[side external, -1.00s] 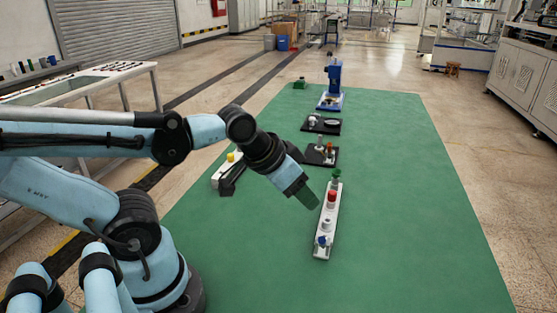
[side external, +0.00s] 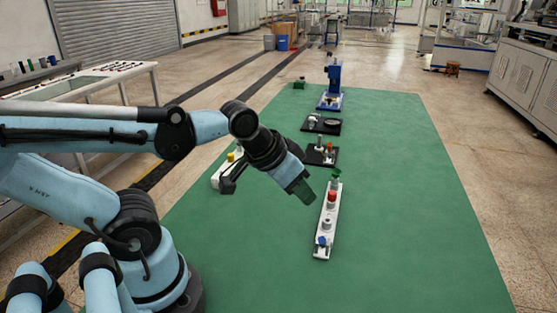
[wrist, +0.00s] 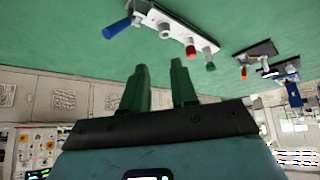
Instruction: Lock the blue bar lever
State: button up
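A blue bar lever (side external: 322,241) sits at the near end of a white strip panel (side external: 319,253) on the green mat. In the wrist view the lever (wrist: 117,28) shows as a blue bar sticking out from the end of the panel (wrist: 180,27). The panel also carries a grey round part (side external: 327,223), a red knob (side external: 332,197) and a green knob (side external: 336,175). My gripper (side external: 308,197) is above the mat, left of the panel and apart from it. In the wrist view its two green fingers (wrist: 160,75) stand apart with nothing between them.
Two dark plates with small parts (side external: 321,157) (side external: 322,126) and a blue stand (side external: 334,80) lie beyond the panel. A white box with a yellow button (side external: 228,170) is behind my arm. The mat (side external: 420,220) right of the panel is clear.

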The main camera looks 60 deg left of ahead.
jog(key=shift+w+a+r+n+g, duration=0.15)
jog(key=shift+r+n+g, duration=0.15)
jog(key=shift+r+n, duration=0.15)
jog(key=shift+c, duration=1.2)
jog(key=r+n+g, duration=0.1)
jog(key=n, duration=0.1)
jog(key=r+n+g+h, duration=0.1)
jog(key=r+n, duration=0.1)
jog(key=r+n+g, duration=0.2)
jog(key=shift+w+a+n, duration=0.25)
jog(key=shift+w+a, duration=0.05)
jog(key=shift+a, duration=0.1)
grip_shut()
jog(key=shift+r+n+g+h, duration=0.4)
jog(key=shift+r+n+g, duration=0.1)
jog(key=shift+n, duration=0.1)
